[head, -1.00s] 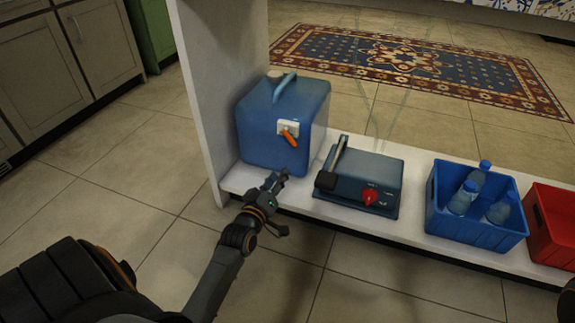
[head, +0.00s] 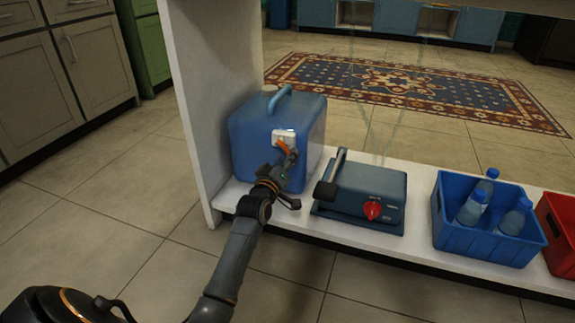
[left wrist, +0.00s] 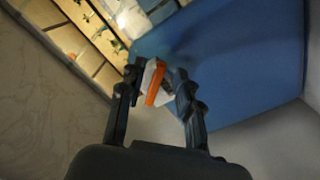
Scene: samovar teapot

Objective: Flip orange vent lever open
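The blue canister (head: 265,122) stands at the left end of a low white shelf, with a light blue handle on top. On its front is a white plate (head: 284,134) with an orange lever (head: 281,144). My left gripper (head: 284,160) is in front of the canister, right at the lever, and hides part of it. In the left wrist view the fingers of the gripper (left wrist: 155,98) are apart, one on each side of the orange lever (left wrist: 157,84); I cannot tell whether they touch it. My right gripper is not in view.
Right of the canister on the white shelf (head: 425,248) are a dark blue device (head: 375,185) with a red knob and a raised arm, a blue crate (head: 490,240) with bottles, and a red crate (head: 560,222). A white side panel (head: 215,80) stands close on the left.

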